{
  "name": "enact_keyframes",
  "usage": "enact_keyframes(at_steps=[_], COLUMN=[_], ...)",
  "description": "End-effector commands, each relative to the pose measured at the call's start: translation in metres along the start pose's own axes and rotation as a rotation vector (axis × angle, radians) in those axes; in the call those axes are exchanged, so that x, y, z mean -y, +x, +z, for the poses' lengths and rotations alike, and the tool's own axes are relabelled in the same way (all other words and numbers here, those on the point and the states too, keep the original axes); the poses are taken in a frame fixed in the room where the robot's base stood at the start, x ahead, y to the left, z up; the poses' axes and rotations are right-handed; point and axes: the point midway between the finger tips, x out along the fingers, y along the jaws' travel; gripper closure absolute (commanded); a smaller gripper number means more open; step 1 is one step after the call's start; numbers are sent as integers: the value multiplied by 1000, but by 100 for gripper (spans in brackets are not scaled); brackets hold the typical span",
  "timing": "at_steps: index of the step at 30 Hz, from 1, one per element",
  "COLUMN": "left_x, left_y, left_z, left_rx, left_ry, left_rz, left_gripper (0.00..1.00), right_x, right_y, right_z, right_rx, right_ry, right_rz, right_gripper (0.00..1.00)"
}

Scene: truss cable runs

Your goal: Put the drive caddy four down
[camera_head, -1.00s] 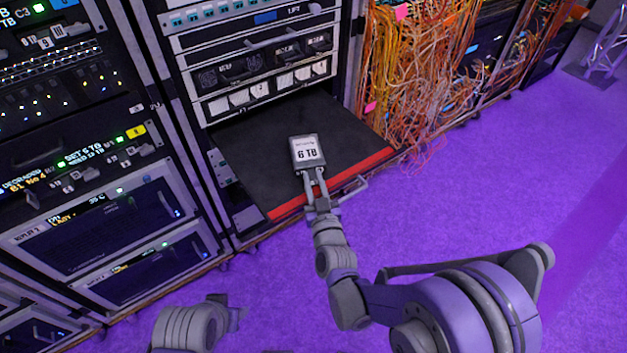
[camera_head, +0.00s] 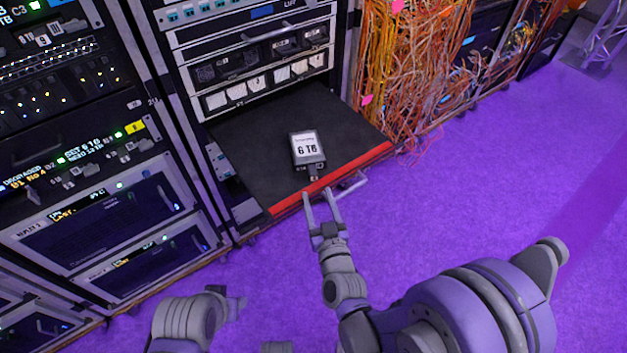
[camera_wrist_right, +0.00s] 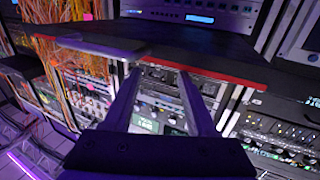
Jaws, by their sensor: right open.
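The drive caddy (camera_head: 308,149) is a small grey block with a white label reading 6 TB. It lies on the dark pull-out shelf (camera_head: 262,134), near the shelf's red front edge, with its handle end toward me. My right gripper (camera_head: 321,194) is open and empty, just in front of the red edge and apart from the caddy. In the right wrist view its two fingers (camera_wrist_right: 158,85) stand apart below the shelf's edge. My left gripper (camera_head: 238,303) shows only in part at the bottom left, and its jaws cannot be made out.
A rack with lit displays (camera_head: 85,180) stands left of the shelf. Drive bays (camera_head: 265,60) sit above the shelf. Orange cables (camera_head: 412,70) hang right of it. The purple floor (camera_head: 470,210) is clear.

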Motion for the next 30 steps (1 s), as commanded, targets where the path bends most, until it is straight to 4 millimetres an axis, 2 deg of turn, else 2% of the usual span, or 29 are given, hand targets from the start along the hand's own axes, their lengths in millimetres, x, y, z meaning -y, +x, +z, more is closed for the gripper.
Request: enact_keyframes(at_steps=[3, 7, 19, 25, 29, 30], left_x=[0, 0, 0, 0, 0, 0], left_y=[-1, -1, -1, -1, -1, -1], left_z=[0, 0, 0, 0, 0, 0], left_rx=[0, 0, 0, 0, 0, 0], left_ry=[0, 0, 0, 0, 0, 0], left_rz=[0, 0, 0, 0, 0, 0], left_gripper=[50, 50, 50, 50, 50, 50], right_x=[0, 0, -3, -20, -40, -47], right_y=[-20, -32, -37, -48, -76, -88], right_z=[0, -1, -2, 4, 12, 16], right_rx=[-1, -1, 42, 261, 473, 541], right_ry=[2, 0, 0, 7, 24, 31], right_rz=[0, 1, -14, -61, -60, -52], right_gripper=[43, 43, 43, 43, 43, 43])
